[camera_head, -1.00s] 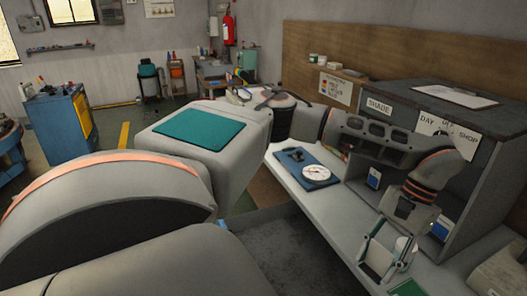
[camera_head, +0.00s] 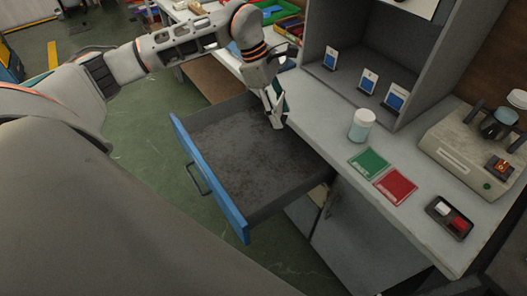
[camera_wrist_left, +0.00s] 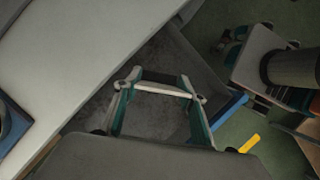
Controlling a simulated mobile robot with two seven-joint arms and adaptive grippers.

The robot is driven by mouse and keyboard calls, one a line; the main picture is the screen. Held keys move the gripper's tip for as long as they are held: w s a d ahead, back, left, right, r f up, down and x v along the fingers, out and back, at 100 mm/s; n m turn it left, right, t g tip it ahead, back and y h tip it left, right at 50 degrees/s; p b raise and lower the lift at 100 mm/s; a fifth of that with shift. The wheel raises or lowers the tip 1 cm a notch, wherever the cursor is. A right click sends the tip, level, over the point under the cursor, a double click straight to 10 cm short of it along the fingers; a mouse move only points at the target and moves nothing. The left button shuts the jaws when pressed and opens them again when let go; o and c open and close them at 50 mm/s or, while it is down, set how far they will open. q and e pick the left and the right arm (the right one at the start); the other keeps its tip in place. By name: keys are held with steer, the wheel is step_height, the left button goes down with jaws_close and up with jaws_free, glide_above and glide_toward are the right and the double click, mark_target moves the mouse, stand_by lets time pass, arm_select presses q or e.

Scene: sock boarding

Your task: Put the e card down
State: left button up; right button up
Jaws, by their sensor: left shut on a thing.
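My left gripper (camera_head: 276,112) points down over the back right corner of the open drawer, beside the bench edge. In the left wrist view its fingers (camera_wrist_left: 160,90) stand apart with a thin pale strip (camera_wrist_left: 162,89) between their tips. This looks like a card seen edge-on. Its face and letter cannot be read. In the head view the held thing is mostly hidden by the fingers. Three blue-and-white cards (camera_head: 367,81) stand in a row in the grey cubby. My right gripper is not in view.
The blue-fronted drawer (camera_head: 210,180) is pulled out and looks empty. On the bench are a white-lidded jar (camera_head: 361,125), a green card (camera_head: 368,162), a red card (camera_head: 395,186), a small black tray (camera_head: 449,218) and a beige device (camera_head: 470,150). Bare bench lies left of the jar.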

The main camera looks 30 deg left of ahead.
arm_select(q)
steer(key=w+a+f+n+t+y+b, duration=0.2)
steer(key=w+a+n+t+y, duration=0.15)
steer(key=a+n, duration=0.6)
steer(key=n+b, duration=0.2)
glide_above(266, 148)
steer(key=s, duration=0.1)
steer(key=shift+m+g+h, duration=0.25)
steer(key=shift+h, duration=0.2)
steer(key=f, duration=1.5)
steer(key=shift+s+a, duration=0.2)
steer(key=shift+a, duration=0.15)
steer(key=shift+f, duration=0.5)
step_height(266, 148, down, 4)
steer(key=shift+f+b, duration=0.1)
steer(key=shift+b, duration=0.25)
steer(key=o, duration=0.9)
steer(key=shift+o, duration=0.2)
